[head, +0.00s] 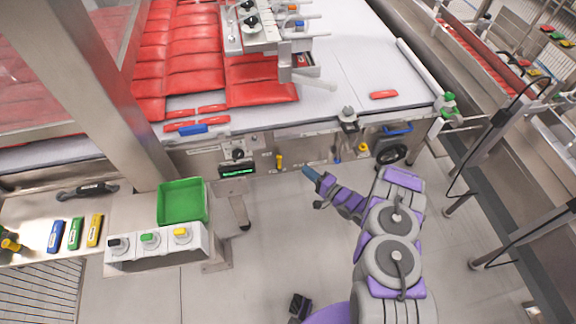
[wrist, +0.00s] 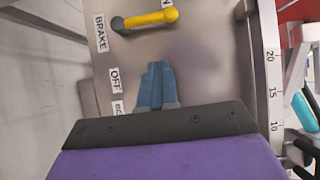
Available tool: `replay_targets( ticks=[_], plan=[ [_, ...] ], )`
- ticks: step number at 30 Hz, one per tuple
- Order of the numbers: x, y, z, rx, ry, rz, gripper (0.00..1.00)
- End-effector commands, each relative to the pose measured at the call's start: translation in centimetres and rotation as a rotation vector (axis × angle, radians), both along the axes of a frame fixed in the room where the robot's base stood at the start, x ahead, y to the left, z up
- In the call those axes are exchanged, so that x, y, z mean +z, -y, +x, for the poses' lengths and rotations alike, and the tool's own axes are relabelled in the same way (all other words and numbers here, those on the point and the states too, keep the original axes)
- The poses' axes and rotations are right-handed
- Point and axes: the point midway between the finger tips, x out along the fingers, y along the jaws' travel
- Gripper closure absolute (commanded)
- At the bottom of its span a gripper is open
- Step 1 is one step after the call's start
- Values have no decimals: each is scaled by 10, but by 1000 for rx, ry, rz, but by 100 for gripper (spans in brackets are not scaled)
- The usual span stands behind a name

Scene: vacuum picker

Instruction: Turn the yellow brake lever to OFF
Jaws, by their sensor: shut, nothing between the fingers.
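The yellow brake lever (wrist: 150,19) is at the top of the wrist view, on a metal panel. Its rounded end lies beside a cut-off label ending in N; its other end meets a dark piece near the BRAKE label (wrist: 101,33). The OFF label (wrist: 115,78) is lower down, left of my fingers. My gripper (wrist: 157,66) is shut and empty, its blue fingers below the lever and apart from it in that view. In the head view the lever (head: 279,161) stands upright on the machine's front, and my gripper (head: 309,172) is to its right.
A green-lit display (head: 238,171) and a black knob (head: 238,154) are left of the lever. A black handwheel (head: 391,153) and a yellow part (head: 362,150) are to the right. A knob box (head: 157,250) and green tray (head: 182,202) stand at left.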

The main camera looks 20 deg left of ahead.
Motion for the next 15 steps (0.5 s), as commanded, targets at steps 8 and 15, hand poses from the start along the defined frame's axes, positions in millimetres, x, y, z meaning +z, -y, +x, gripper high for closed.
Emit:
replay_targets(
  ticks=[8, 15],
  plan=[
    [-2, -47, 21, 2, 3, -1, 100],
    [-1, -74, 13, -1, 0, -1, 100]
  ],
)
